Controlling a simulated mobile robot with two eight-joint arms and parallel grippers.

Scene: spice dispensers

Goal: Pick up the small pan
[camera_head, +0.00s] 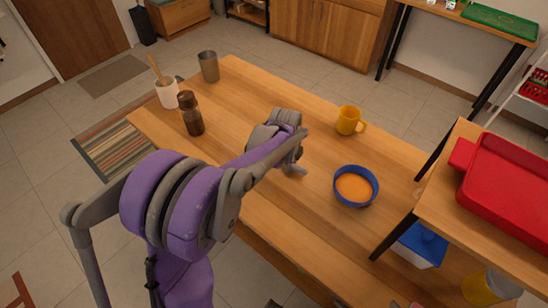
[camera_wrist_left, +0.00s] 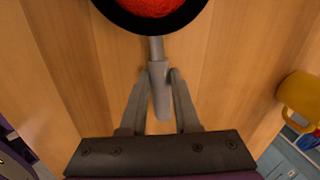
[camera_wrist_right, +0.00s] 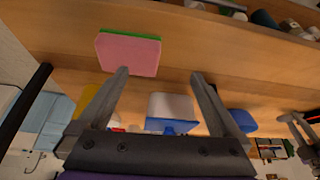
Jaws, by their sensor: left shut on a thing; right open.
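The small pan (camera_wrist_left: 190,20) shows at the top of the left wrist view, cut off by the frame edge. It has a black rim, red contents and a grey handle (camera_wrist_left: 156,48) that points towards me. My left gripper (camera_wrist_left: 160,90) is shut on the handle, over the wooden table. In the head view my left gripper (camera_head: 298,164) is low over the middle of the table, and my arm seems to hide the pan. My right gripper (camera_wrist_right: 160,82) is open, with nothing between its fingers; it is outside the head view.
On the table (camera_head: 290,215) stand a yellow mug (camera_head: 348,120), a blue bowl with orange contents (camera_head: 355,187), a brown shaker (camera_head: 190,113), a white utensil pot (camera_head: 168,92) and a grey cup (camera_head: 208,66). A red tray (camera_head: 505,180) lies right. A pink-green sponge (camera_wrist_right: 128,54) faces my right gripper.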

